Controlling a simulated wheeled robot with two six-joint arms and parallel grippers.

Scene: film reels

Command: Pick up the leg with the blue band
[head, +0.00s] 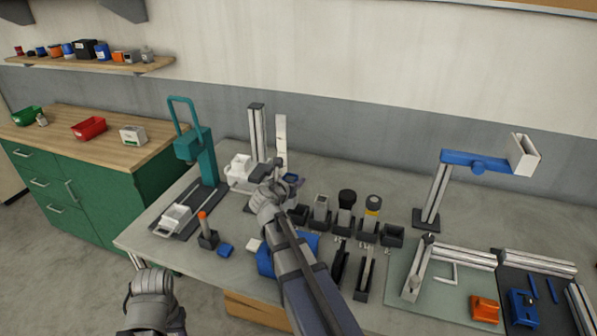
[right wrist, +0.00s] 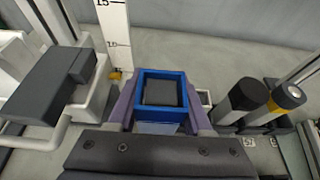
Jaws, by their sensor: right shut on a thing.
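The leg with the blue band (right wrist: 162,92) is between the purple fingers of my right gripper (right wrist: 160,112) in the right wrist view. I see it from its end, as a blue square rim around a dark top. In the head view my right gripper (head: 285,183) is shut on it, in front of a white ruled strip, and only a little blue (head: 292,178) shows. The leg's lower part is hidden.
The white ruled strip (head: 281,135) stands close behind the leg. A white device (head: 240,168) is to its left. A rack holds a grey leg (head: 321,207), a black-topped leg (head: 346,205) and a yellow-banded leg (head: 372,208). A teal press (head: 205,150) stands farther left.

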